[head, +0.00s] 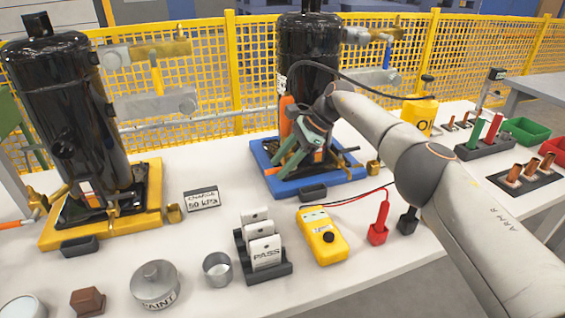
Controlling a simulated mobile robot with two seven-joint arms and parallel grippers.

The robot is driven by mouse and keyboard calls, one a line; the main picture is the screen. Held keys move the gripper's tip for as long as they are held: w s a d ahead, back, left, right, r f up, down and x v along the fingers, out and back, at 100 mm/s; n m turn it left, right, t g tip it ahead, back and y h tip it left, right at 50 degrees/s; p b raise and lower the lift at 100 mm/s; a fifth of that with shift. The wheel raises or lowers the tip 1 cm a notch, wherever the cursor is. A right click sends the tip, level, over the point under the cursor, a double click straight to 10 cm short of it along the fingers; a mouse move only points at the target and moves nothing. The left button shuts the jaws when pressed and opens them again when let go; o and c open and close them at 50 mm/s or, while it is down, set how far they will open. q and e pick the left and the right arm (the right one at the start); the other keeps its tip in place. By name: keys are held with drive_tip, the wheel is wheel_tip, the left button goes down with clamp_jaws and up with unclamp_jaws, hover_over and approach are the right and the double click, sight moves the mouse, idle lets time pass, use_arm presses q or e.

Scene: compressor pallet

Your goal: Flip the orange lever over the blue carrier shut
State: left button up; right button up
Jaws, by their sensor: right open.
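The blue carrier (285,190) lies on the white table in the middle of the head view, with a black compressor (308,45) standing on it. An orange upright piece (287,112), which looks like the lever, stands in front of the compressor's left side. My right gripper (290,155), with green fingers, is open just in front of the compressor and below the upright orange piece. It hides part of the carrier's middle. I cannot tell whether it touches the lever. My left gripper is not in view.
A second black compressor (70,110) stands on a yellow carrier (140,205) at left. A yellow meter (324,237), a rack of PASS tags (265,265) and a paint tin (156,287) stand in front. A yellow mesh fence (215,85) runs behind.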

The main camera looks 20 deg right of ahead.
drive_tip(key=p+v, duration=0.2)
drive_tip(key=v, duration=1)
drive_tip(key=shift+d+r, duration=0.15)
drive_tip(key=shift+r, duration=0.05)
